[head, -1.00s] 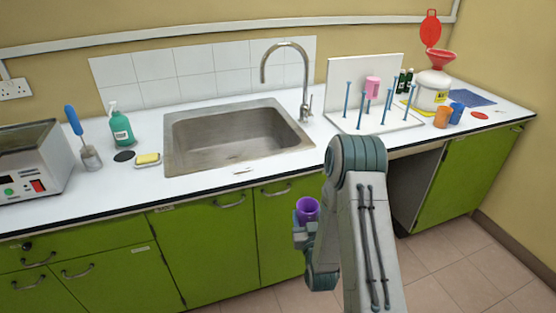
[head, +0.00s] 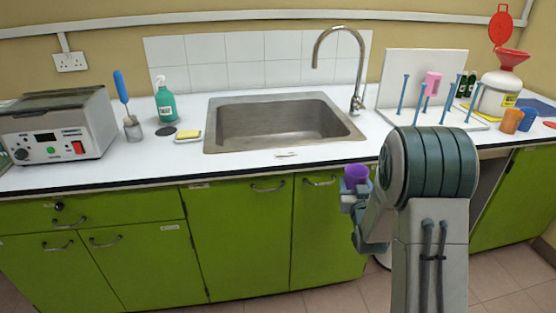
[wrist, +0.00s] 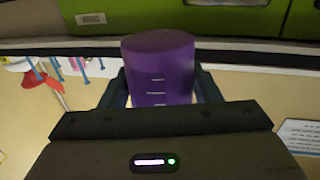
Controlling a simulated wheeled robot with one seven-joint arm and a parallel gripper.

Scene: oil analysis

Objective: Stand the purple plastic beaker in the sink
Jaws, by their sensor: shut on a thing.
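The purple plastic beaker (head: 356,175) is held in my gripper (head: 352,192), in front of the green cabinets and just below the counter's front edge in the head view. In the wrist view the purple beaker (wrist: 159,70) sits between the two dark fingers of my gripper (wrist: 160,88), with pale graduation marks on its side. The fingers are shut on it. The steel sink (head: 284,148) is set in the white counter, up and to the left of the beaker in the head view. Its basin looks empty. My arm hides part of the counter's front.
A curved tap (head: 357,70) rises behind the sink's right side. A yellow sponge on a dish (head: 188,136), a green bottle (head: 166,105) and a brush in a holder (head: 133,130) stand left of it. A drying rack with blue pegs (head: 425,85) stands right.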

